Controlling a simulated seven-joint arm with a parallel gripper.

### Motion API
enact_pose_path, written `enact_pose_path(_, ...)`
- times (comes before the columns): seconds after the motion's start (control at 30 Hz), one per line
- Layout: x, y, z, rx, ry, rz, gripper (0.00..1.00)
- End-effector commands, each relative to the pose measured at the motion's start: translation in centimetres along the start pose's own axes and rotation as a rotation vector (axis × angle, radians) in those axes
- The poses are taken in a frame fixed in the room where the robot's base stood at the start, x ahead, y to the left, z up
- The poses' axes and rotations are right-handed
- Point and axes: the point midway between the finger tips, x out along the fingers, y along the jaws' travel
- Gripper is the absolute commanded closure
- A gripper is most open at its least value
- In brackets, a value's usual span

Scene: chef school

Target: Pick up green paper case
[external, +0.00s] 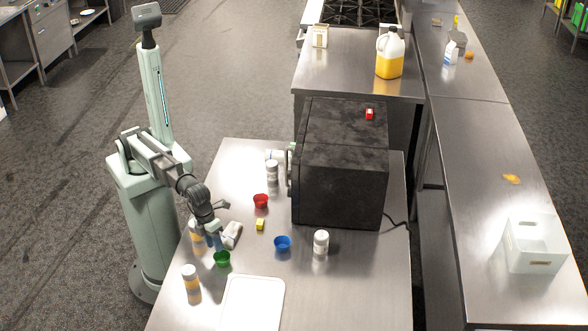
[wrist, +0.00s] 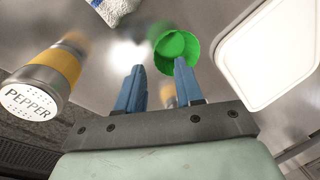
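The green paper case (external: 222,259) sits on the steel table near its left edge in the external view. In the wrist view the green paper case (wrist: 176,50) shows at the upper middle, just beyond the fingertips. My gripper (external: 219,244) is above and beside the case, pointing down. In the wrist view my gripper (wrist: 160,68) has its two blue fingers apart with nothing between them. The right fingertip appears close to the case; I cannot tell whether it touches.
A pepper shaker (wrist: 42,78) stands left of the gripper. A white board (external: 252,303) lies right of the case. A blue case (external: 282,243), red case (external: 261,201), yellow block (external: 260,225) and white packet (external: 232,234) are nearby. A black oven (external: 340,185) stands behind.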

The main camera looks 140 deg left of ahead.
Motion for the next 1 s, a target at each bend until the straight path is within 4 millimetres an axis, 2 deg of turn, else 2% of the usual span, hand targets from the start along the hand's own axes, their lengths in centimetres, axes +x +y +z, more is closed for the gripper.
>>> enact_pose_path(0.4,4.4,0.3,0.0,0.0,0.0,0.001,0.64)
enact_pose_path(0.7,4.8,0.3,0.0,0.0,0.0,0.0,0.65)
enact_pose_path(1.0,4.8,0.3,0.0,0.0,0.0,0.0,0.93)
